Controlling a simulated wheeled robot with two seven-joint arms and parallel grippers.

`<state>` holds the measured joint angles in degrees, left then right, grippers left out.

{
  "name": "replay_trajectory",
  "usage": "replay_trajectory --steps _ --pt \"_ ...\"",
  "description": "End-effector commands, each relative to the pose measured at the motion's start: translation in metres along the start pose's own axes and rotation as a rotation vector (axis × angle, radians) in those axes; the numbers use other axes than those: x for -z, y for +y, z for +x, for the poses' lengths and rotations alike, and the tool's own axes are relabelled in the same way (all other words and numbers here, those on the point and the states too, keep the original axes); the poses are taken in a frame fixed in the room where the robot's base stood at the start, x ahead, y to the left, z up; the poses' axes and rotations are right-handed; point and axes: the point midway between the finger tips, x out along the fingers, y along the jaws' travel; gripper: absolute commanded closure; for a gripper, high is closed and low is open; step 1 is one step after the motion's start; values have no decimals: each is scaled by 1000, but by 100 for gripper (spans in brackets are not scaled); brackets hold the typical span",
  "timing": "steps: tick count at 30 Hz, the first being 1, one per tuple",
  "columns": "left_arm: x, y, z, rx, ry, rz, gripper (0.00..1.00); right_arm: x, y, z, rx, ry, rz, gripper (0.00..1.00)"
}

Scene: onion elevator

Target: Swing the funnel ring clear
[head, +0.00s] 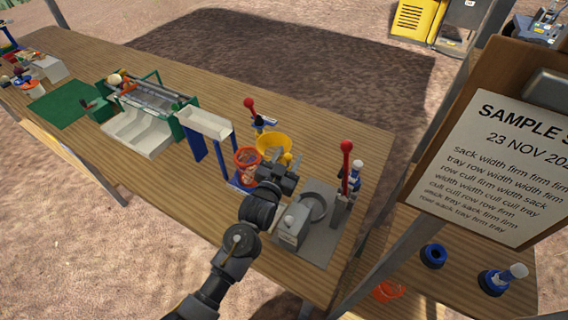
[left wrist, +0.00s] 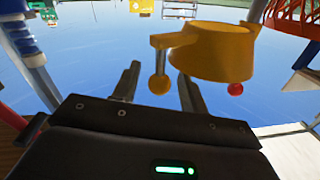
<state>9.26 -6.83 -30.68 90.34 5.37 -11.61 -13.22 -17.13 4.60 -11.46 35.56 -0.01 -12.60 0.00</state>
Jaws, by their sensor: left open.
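The yellow funnel ring (head: 273,146) stands at the near-right part of the bench, above a blue stand. My left gripper (head: 285,168) is close beside it on the near side, fingers pointing towards it. In the left wrist view the ring (left wrist: 222,52) fills the upper right, with a short metal handle ending in a yellow ball knob (left wrist: 160,85). The knob appears between the two open fingers of the left gripper (left wrist: 158,78); I cannot tell whether they touch it. My right gripper is not in view.
An orange basket (head: 246,166) stands left of the ring. Red-knobbed levers (head: 346,146) (head: 249,103) rise to the right and behind. A grey device (head: 292,222) sits on a plate in front. A white chute (head: 205,122) stands further left. A clipboard (head: 490,140) blocks the right.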

Motion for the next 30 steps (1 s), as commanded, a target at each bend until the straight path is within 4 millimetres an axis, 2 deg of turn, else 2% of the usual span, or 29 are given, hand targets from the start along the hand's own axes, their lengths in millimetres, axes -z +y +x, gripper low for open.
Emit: replay_trajectory --steps 5,12,16,21,29,30 --pt "-4 1 -25 0 -1 -1 57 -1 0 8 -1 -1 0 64" --pt "-4 1 -74 0 -1 0 57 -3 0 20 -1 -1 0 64" --pt "-3 0 -92 0 -2 0 57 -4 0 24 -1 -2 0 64" --pt "-2 0 -104 1 -2 0 57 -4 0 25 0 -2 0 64" --pt "-1 0 -106 1 -1 0 57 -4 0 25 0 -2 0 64" --pt "-1 0 -106 1 -2 0 57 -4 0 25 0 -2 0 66"
